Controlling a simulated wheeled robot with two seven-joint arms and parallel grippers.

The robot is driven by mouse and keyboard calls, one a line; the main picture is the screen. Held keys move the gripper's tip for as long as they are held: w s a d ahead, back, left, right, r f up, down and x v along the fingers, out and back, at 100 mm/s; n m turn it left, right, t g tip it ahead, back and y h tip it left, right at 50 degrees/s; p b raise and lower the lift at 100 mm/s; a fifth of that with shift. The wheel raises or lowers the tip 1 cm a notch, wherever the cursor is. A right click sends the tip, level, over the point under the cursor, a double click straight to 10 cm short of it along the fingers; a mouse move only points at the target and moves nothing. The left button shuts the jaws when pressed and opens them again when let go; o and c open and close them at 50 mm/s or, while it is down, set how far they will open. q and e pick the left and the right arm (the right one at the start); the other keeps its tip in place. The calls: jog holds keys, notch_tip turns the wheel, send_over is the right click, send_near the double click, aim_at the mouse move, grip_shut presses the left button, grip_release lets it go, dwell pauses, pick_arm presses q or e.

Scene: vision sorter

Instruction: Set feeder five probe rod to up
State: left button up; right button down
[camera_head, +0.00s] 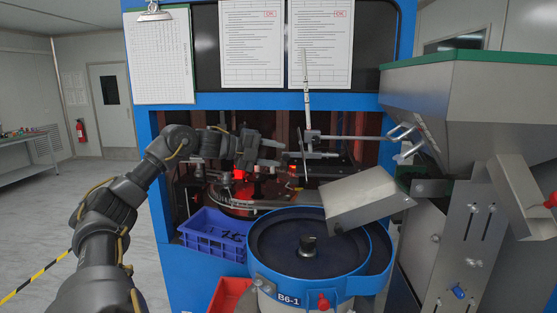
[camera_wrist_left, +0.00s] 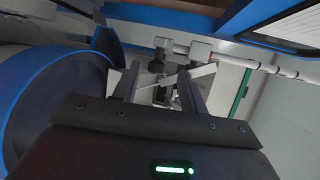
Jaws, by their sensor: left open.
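A thin jointed probe rod (camera_head: 306,85) stands upright from a clamp (camera_head: 313,136) above the bowl feeder, in front of the posted sheets. A horizontal bar (camera_head: 355,138) runs from this clamp to the hopper side. In the left wrist view a segmented rod (camera_wrist_left: 255,65) runs across the upper right, beyond the fingers. The bowl feeder (camera_head: 310,245) has a blue rim and a label that reads B6-1. My left gripper (camera_head: 283,154) is open and empty, pointing right, left of the clamp and apart from it. Its fingers (camera_wrist_left: 160,72) show spread in the wrist view. My right gripper is out of view.
A steel chute (camera_head: 365,198) slopes over the bowl's right side. A large hopper (camera_head: 470,105) stands at right. A blue crate (camera_head: 215,235) with dark parts and a red bin (camera_head: 230,296) sit at left. The blue machine frame (camera_head: 270,102) crosses above my gripper.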

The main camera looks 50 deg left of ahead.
pick_arm(q)
jog(key=b+v, duration=0.5)
jog(key=v, duration=0.4)
jog(key=shift+b, duration=0.4)
